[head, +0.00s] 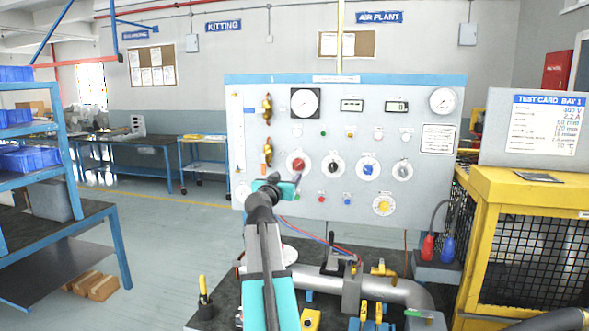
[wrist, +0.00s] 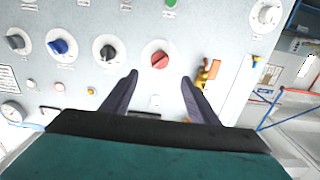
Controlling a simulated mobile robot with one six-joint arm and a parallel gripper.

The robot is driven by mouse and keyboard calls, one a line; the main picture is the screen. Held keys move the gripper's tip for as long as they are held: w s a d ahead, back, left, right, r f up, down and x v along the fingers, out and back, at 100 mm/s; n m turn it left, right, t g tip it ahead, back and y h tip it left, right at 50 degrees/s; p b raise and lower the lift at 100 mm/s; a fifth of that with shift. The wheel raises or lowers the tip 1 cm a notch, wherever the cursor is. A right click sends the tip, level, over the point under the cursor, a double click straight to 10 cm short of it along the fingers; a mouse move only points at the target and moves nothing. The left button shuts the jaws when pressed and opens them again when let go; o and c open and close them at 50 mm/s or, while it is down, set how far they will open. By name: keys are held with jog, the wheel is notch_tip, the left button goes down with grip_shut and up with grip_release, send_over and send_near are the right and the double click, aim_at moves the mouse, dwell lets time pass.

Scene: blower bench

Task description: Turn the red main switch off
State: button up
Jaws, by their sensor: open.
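The red main switch (head: 299,163) is a round red knob on a white disc, at the left end of a row of knobs on the grey panel (head: 330,100). In the wrist view the red knob (wrist: 160,60) has a raised grip bar that looks tilted. My gripper (head: 284,186) is in front of the panel, just below and left of the knob in the head view. In the wrist view its open dark fingers (wrist: 160,76) point at the panel, one on each side of the knob's line. Nothing is between them. I cannot tell the gap to the knob.
A black knob (head: 333,166), a blue knob (head: 368,168) and a grey knob (head: 402,170) follow to the right. A brass valve (head: 267,152) is close on the left. Below are pipework (head: 400,291) and a bench. A yellow cage (head: 520,220) stands right.

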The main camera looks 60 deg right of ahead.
aim_at(296, 167)
jog(key=shift+p+x, duration=2.25)
jog(key=shift+x, duration=4.4)
jog(key=shift+w, duration=0.1)
jog(key=c, duration=1)
